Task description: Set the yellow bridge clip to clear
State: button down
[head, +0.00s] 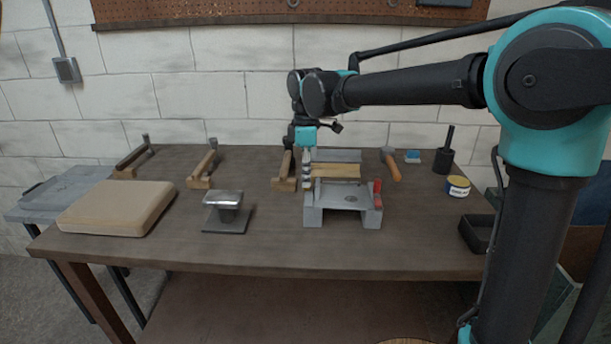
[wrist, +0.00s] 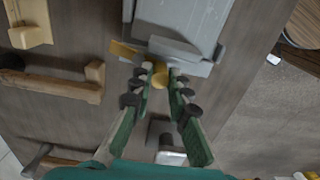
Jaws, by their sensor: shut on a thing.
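My gripper (head: 306,168) hangs at the left end of the grey frame (head: 343,218). In the wrist view my gripper (wrist: 161,80) has its fingertips closed on a small rounded yellow piece, the yellow clip (wrist: 160,75), beside the frame's grey edge. The fingers hide part of it. A flat yellow piece (wrist: 123,50) shows just beyond the fingers; I cannot tell whether it belongs to the clip. In the head view a yellow bar (head: 337,171) lies across the back of the frame. I cannot read the clip's setting.
A red piece (head: 377,190) stands at the frame's right side. Wooden clamps (head: 201,171) lie to the left, with a metal block on a plate (head: 226,210) nearer. A hammer (head: 390,166), a tin (head: 457,186) and a black tray (head: 478,235) are to the right. The front middle is free.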

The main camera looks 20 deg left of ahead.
jog(key=shift+d+n, duration=0.2)
jog(key=shift+n, duration=0.7)
jog(key=c, duration=1.5)
grip_release()
jog(key=shift+o, duration=0.2)
notch_tip(320, 180, up, 12)
